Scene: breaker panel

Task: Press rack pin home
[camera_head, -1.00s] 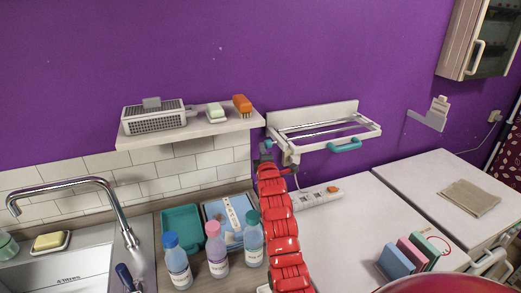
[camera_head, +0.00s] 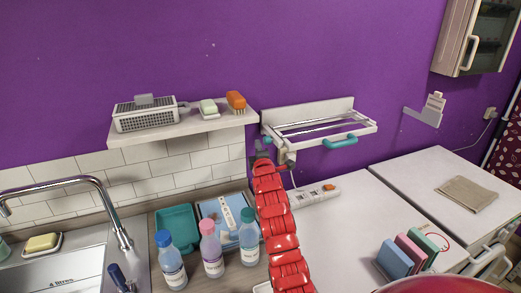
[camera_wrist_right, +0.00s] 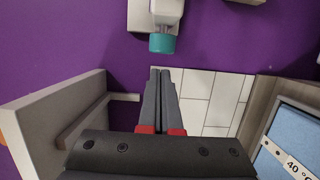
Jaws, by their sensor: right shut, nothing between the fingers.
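The white wall rack (camera_head: 318,131) is on the purple wall, with a teal handle (camera_head: 341,142) at its front right. The rack pin shows as a teal knob at the rack's left end (camera_head: 267,140); in the right wrist view its teal cap (camera_wrist_right: 162,43) sticks out of a white mount. My right gripper (camera_head: 262,150) is just below and in front of that end, its red arm coming up from below. In the wrist view its grey fingers (camera_wrist_right: 160,72) are shut and empty, tips pointing at the cap with a small gap in the picture. My left gripper is out of view.
A white shelf (camera_head: 180,130) with a grey mesh box, soap and an orange brush is left of the rack, close to my right gripper. Several bottles (camera_head: 212,255) and a teal tray (camera_head: 176,228) stand below. A power strip (camera_head: 314,194) lies on the white counter.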

